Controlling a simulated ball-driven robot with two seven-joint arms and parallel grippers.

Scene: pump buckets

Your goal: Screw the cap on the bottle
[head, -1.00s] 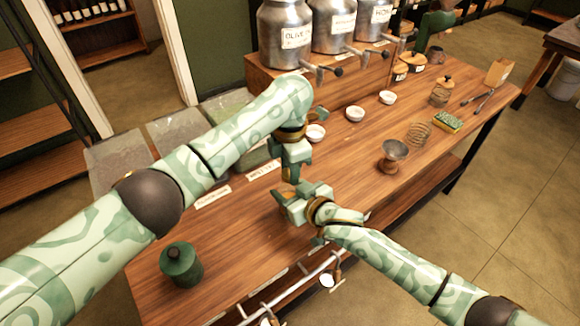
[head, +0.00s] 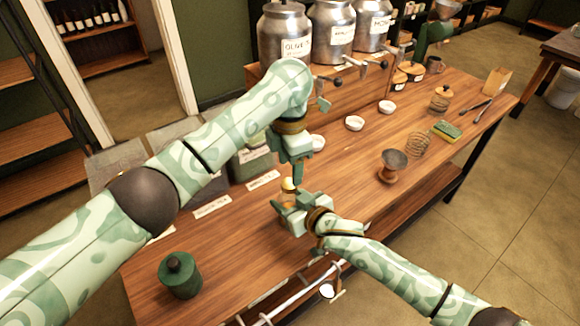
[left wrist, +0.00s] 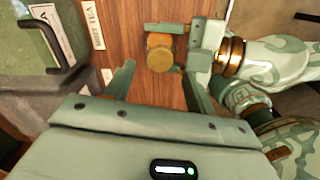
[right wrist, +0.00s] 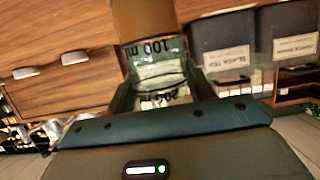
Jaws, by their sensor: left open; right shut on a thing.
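The bottle is clear glass with "100 ml" marks and shows in the right wrist view (right wrist: 158,62). My right gripper (head: 287,205) is shut on it and holds it above the table. The tan, gold-topped cap (head: 288,184) sits at the bottle's top; its round top also shows in the left wrist view (left wrist: 160,57). I cannot tell how tightly it is seated. My left gripper (head: 298,175) is open, just above the cap and pointing down. In the left wrist view its two fingers (left wrist: 157,85) are apart, with the cap beyond their tips, not gripped.
A green lidded jar (head: 180,275) stands at the front left of the wooden table (head: 235,245). Labelled bins (head: 250,165) line the back left. Metal dispensers (head: 333,28), white bowls (head: 354,123) and a wood-and-metal funnel (head: 392,166) stand farther right. The table's front left is mostly clear.

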